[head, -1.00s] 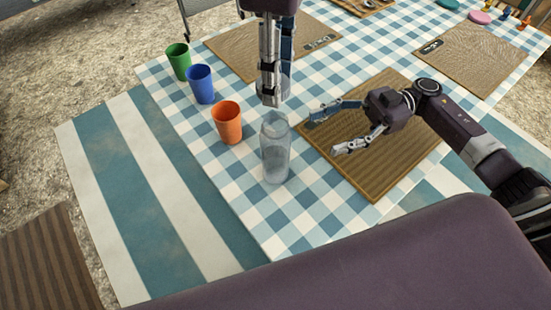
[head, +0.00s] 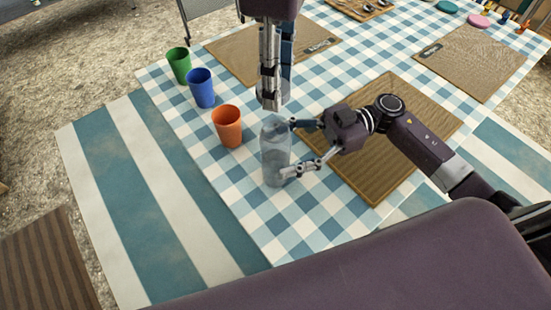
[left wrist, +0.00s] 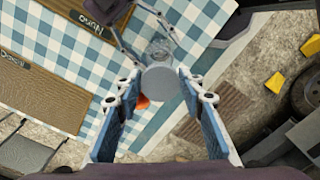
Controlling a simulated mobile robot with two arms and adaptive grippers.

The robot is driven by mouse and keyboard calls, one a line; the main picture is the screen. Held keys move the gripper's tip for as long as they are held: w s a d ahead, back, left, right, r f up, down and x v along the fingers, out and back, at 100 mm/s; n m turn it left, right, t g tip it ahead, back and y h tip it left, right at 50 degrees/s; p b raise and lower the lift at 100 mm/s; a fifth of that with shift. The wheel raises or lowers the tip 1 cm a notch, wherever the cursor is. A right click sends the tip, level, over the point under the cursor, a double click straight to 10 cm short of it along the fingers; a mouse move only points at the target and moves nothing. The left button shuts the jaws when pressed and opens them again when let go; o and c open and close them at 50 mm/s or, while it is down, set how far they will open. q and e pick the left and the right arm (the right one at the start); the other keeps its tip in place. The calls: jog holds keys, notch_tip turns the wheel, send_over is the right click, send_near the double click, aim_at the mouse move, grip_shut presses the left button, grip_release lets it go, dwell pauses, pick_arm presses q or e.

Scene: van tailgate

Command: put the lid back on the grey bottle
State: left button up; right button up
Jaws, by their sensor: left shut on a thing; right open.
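The grey bottle (head: 274,155) is see-through and stands upright on the checked cloth; it also shows beyond the lid in the left wrist view (left wrist: 161,47). My left gripper (head: 270,106) points down just above the bottle's top. It is shut on the lid, a grey disc (left wrist: 161,82) between its fingertips in the left wrist view. The lid is hard to make out in the head view. My right gripper (head: 290,148) is open, with its fingers reaching to the bottle's right side; I cannot tell whether they touch it.
An orange cup (head: 227,127), a blue cup (head: 201,88) and a green cup (head: 178,65) stand in a row left of the bottle. A brown placemat (head: 385,165) lies under my right arm. The cloth in front of the bottle is clear.

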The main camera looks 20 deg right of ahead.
jog(key=shift+a, duration=0.35)
jog(key=shift+c, duration=0.2)
grip_shut()
pick_arm(q)
send_over(275, 138)
jog(key=w+d, duration=0.1)
jog(key=w, duration=0.1)
jog(key=shift+s+d+f, duration=0.1)
jog(key=shift+f, duration=1.15)
jog(key=shift+s+d+f, duration=0.1)
jog(key=shift+f, duration=1.15)
